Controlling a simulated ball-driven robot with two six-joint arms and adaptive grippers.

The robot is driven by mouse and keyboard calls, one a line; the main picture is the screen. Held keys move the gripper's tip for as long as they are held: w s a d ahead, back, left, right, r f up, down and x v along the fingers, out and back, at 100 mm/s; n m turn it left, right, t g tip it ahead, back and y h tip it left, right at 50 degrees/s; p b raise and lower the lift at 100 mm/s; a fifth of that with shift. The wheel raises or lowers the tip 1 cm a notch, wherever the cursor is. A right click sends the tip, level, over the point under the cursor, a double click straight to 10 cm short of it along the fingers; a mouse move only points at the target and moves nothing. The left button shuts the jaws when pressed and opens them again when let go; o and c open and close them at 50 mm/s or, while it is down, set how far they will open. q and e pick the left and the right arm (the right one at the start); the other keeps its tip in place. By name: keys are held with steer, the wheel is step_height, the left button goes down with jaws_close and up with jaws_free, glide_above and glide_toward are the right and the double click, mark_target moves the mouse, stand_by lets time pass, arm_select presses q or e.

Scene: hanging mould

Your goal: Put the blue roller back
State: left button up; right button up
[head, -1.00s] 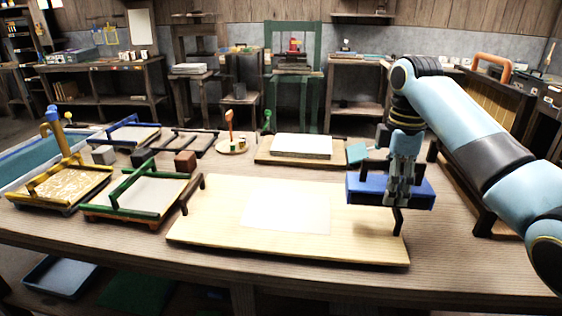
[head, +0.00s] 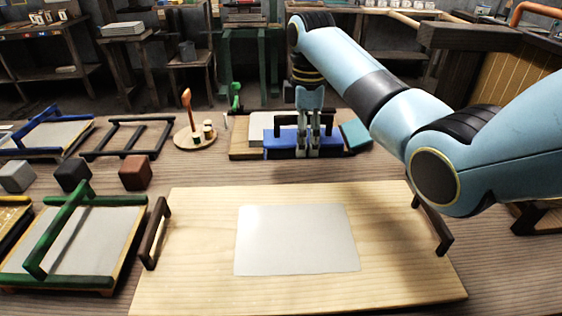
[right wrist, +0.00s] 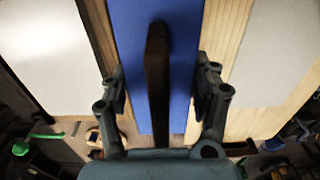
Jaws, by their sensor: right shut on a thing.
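The blue roller (head: 278,142) shows as a long blue block with a dark bar handle (right wrist: 157,75) along its top. My right gripper (head: 307,142) is shut on this handle. The handle also runs between its two fingers in the right wrist view (right wrist: 160,95). In the head view the blue block is at the back wooden board (head: 240,150), in front of a pale slab (head: 260,128). I cannot tell whether it touches the board. Its rolling part, if any, is not visible. My left gripper is not in view.
The front board (head: 200,225) carries a flat grey sheet (head: 297,238) and dark end handles. A teal block (head: 355,136) is close right of the blue block. A round stand (head: 195,137) with an orange-handled tool is left. Green-barred frame (head: 85,235) and small cubes stand further left.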

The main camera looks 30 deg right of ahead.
mark_target(283, 147)
steer(key=a+f, duration=0.1)
steer(key=w+a+f, duration=0.1)
steer(key=w+a, duration=0.1)
steer(key=shift+w+a+f+b, duration=0.25)
steer(key=shift+a+f+b, duration=0.1)
steer(key=shift+f, duration=0.05)
steer(key=shift+a+f, duration=0.15)
step_height(283, 147, down, 4)
steer(key=shift+r+b, duration=0.1)
steer(key=shift+b, duration=0.25)
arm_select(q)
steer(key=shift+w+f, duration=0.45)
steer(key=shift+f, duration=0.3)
